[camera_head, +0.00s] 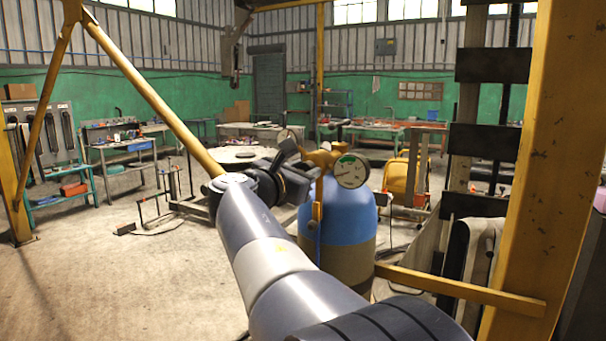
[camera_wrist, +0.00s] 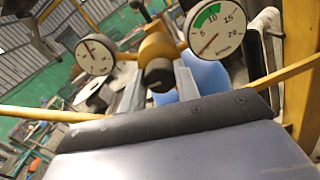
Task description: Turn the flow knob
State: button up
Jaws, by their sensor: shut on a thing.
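The flow knob (camera_wrist: 158,74) is a dark round cap on the front of a brass-yellow regulator body (camera_wrist: 157,47). My gripper (camera_wrist: 158,86) has its two grey fingers on either side of the knob and is shut on it. A white gauge with a green arc (camera_wrist: 215,28) is right of the knob, its needle pointing down-left. A second white gauge (camera_wrist: 96,57) is to the left, its needle pointing up-left. In the head view the regulator (camera_head: 322,157) sits on a gas cylinder with a blue top (camera_head: 345,212); my arm hides the knob there.
A slanted yellow brace (camera_head: 150,88) rises at left. Benches (camera_head: 125,150) line the walls. The floor at left is open.

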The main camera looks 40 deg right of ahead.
jog(key=shift+f+m+b, duration=0.1)
jog(key=shift+m+b, duration=4.4)
jog(key=shift+m, duration=2.5)
jog(key=o, duration=1)
jog(key=shift+c, duration=0.2)
jog(key=b+v, duration=0.1)
jog(key=v, duration=0.9)
jog(key=shift+s+a+b, duration=0.3)
jog(key=shift+a, duration=0.05)
